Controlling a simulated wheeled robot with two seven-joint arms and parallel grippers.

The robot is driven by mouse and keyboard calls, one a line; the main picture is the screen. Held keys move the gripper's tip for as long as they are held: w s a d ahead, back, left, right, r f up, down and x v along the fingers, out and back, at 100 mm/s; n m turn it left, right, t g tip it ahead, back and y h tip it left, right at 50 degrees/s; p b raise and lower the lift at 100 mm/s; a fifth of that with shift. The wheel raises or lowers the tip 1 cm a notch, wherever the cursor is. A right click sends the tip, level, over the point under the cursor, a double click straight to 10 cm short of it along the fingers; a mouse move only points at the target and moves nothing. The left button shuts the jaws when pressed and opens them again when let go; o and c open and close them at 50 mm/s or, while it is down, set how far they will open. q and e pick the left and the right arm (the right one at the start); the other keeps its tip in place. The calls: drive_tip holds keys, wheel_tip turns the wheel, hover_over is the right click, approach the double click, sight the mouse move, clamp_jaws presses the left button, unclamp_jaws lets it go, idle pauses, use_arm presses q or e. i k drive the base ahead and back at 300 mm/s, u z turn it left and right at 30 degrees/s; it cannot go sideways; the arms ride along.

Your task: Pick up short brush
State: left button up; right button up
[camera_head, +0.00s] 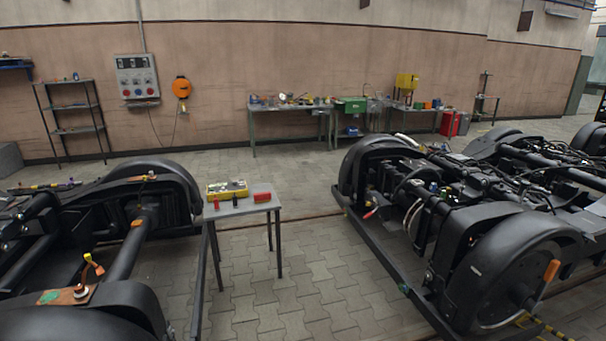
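I cannot make out the short brush for certain; things are small at this distance. A small grey table (243,208) stands between the two bogies. On it are a yellow box (227,190) with mixed small items, a red box (262,197), a small red upright item (216,203) and a small dark upright item (235,200). Which of these, if any, is the brush I cannot tell. Neither of my grippers shows in the head view.
A black bogie (160,178) stands at left, with a yellow and red item (93,264) on it. Another bogie (505,262) fills the right. Paved floor (300,290) between them is clear. Shelves (72,108) and a workbench (290,108) stand along the back wall.

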sight(265, 196)
drive_tip(key=i, duration=2.4)
drive_tip(key=u, duration=0.7)
drive_tip(key=i, duration=1.5)
drive_tip(key=u, duration=0.3)
